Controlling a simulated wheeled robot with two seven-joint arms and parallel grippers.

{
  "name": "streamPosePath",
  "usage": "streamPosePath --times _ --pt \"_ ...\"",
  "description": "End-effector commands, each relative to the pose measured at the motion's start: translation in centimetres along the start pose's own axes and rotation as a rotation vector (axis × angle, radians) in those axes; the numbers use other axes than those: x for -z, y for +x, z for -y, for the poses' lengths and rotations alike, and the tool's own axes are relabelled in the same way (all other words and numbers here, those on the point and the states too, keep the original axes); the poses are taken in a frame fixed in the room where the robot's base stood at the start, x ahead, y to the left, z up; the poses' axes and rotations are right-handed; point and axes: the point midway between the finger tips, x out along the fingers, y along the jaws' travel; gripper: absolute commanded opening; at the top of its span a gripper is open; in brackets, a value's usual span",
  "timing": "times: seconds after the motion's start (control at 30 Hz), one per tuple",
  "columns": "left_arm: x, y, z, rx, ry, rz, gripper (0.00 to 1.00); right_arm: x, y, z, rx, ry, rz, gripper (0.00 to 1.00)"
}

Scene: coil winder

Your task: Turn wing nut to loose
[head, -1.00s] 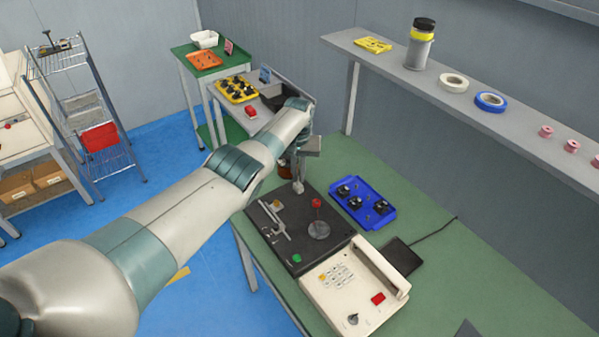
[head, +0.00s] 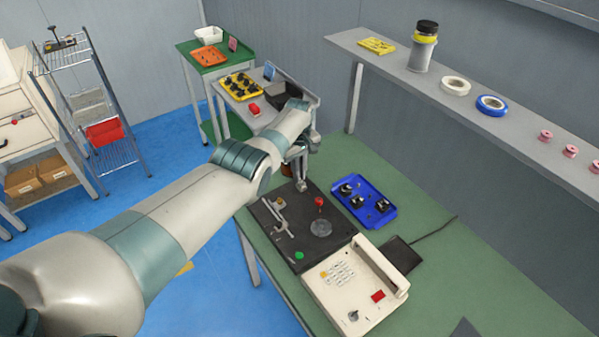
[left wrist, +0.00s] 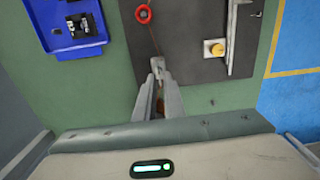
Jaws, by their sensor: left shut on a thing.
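My left gripper (head: 302,184) reaches down at the far edge of the dark winder plate (head: 268,222). In the left wrist view its two fingers (left wrist: 158,72) are close together, shut on a small grey piece that seems to be the wing nut. The fingers cover most of it, so its wings and angle cannot be made out. A reddish-brown spool (head: 287,169) stands beside the gripper, partly hidden by it. A red ring (left wrist: 144,14) and a yellow knob (left wrist: 214,48) are on the plate, apart from the fingers. My right gripper is not in view.
A blue tray (head: 384,219) with black parts lies right of the plate. A cream control box (head: 338,301) stands in front of it. A dark pad (head: 404,254) with a cable lies beside the box.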

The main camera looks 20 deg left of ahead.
Motion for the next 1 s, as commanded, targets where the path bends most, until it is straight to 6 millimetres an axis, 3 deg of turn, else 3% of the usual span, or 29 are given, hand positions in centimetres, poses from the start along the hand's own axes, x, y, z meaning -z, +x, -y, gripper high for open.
streamPosePath --times 0.4,0.43,0.5,1.0 --pt "0.29 -0.38 -0.21 -0.007 -0.010 -0.007 0.00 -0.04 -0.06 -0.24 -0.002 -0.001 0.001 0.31" --pt "0.29 -0.38 -0.21 -0.007 -0.009 -0.007 0.14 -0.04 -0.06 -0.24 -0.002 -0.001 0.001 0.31" --pt "0.25 -0.33 -0.17 -0.006 -0.009 -0.006 0.27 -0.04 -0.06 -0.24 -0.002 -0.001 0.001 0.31" --pt "0.11 -0.91 -0.09 -0.003 -0.008 -0.002 0.27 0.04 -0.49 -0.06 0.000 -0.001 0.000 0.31"
